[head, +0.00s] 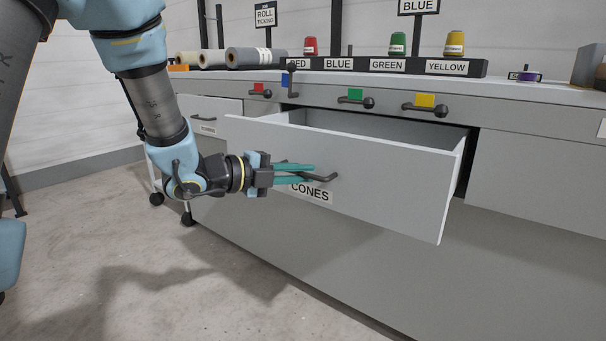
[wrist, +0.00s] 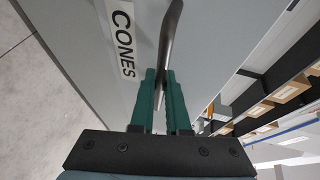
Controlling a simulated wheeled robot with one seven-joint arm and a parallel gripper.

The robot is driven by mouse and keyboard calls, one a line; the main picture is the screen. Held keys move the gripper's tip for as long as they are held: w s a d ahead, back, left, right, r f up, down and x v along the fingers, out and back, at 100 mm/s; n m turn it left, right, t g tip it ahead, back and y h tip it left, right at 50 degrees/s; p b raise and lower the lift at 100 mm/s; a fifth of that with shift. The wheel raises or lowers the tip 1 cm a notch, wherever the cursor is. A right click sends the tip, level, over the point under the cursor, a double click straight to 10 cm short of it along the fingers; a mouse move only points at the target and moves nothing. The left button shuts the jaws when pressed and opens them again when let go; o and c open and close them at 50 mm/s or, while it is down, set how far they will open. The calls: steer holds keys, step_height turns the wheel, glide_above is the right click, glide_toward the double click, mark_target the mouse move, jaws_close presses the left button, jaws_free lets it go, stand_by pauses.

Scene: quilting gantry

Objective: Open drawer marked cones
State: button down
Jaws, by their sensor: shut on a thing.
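The drawer marked CONES (head: 400,175) stands pulled out from the grey cabinet, and the part of its inside that shows looks empty. Its CONES label (head: 310,191) is partly hidden by my gripper in the head view and reads clearly in the wrist view (wrist: 123,40). My gripper (head: 314,174) is at the drawer front, its teal fingers shut on the dark bar handle (head: 327,177). In the wrist view the handle (wrist: 170,35) runs between the two fingers (wrist: 166,75).
Levers with red, blue, green and yellow tags (head: 425,101) line the counter edge above the drawer. A rack labelled RED, BLUE, GREEN, YELLOW (head: 470,68) holds thread cones. Fabric rolls (head: 255,57) lie at the left. The floor (head: 120,260) before the cabinet is clear.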

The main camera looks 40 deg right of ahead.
steer(key=shift+w, duration=0.1)
steer(key=c, duration=1.2)
jaws_free()
steer(key=p+v, duration=0.1)
steer(key=v, duration=1)
